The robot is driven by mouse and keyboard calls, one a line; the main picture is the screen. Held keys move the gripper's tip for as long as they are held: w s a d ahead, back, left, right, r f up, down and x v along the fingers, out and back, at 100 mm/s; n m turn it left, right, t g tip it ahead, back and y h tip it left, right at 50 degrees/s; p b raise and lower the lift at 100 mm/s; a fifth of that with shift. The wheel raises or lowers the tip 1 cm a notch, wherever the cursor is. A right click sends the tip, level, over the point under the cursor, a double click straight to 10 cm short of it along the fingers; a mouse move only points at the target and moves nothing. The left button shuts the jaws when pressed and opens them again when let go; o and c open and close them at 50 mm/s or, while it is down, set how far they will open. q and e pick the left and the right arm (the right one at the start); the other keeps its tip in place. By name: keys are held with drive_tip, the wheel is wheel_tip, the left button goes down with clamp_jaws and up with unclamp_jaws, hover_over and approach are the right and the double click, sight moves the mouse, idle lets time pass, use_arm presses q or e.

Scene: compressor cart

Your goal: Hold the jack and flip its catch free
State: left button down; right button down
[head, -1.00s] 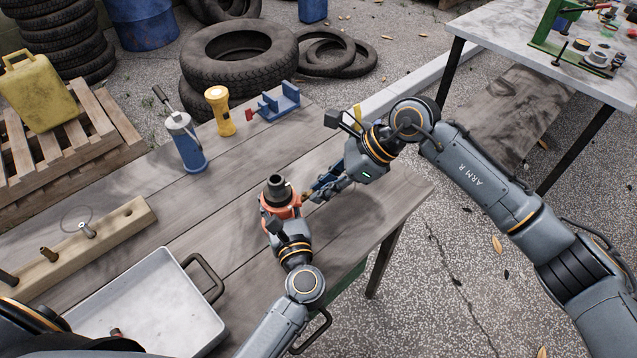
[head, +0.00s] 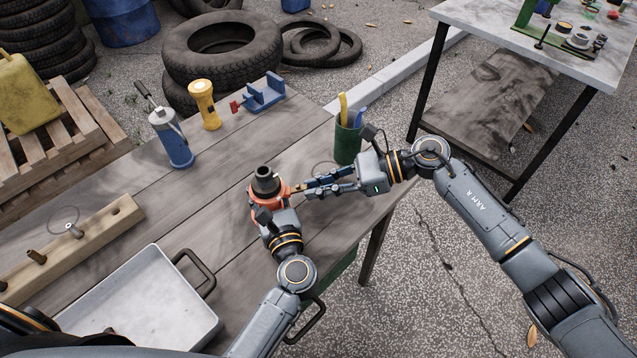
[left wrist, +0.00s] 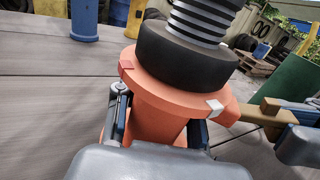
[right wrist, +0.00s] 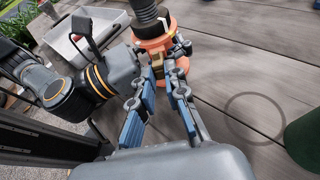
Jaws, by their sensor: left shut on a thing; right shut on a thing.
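The orange jack (head: 256,192) with a black ribbed top stands upright near the table's right edge. It fills the middle of the left wrist view (left wrist: 165,100). My left gripper (head: 268,212) is shut around its orange body, one finger on each side, from the near side. The brass-coloured catch (left wrist: 265,115) sticks out from the jack's right side. My right gripper (head: 305,187) reaches in from the right and is shut on the catch; its fingertips (right wrist: 168,68) partly hide the contact. The jack's top also shows in the right wrist view (right wrist: 150,12).
A blue canister (head: 171,140), yellow flashlight (head: 204,106) and blue vise-like tool (head: 263,92) stand at the back. A metal tray (head: 140,300) and wooden peg block (head: 75,245) are at left.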

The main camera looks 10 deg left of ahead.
idle(0.3)
drive_tip(key=c, duration=1.4)
unclamp_jaws()
drive_tip(key=shift+o, duration=0.2)
drive_tip(key=v, duration=1.2)
drive_tip(key=shift+w, duration=0.1)
use_arm(q)
drive_tip(key=c, duration=0.7)
unclamp_jaws()
drive_tip(key=shift+c, duration=0.2)
drive_tip(key=shift+s, duration=0.1)
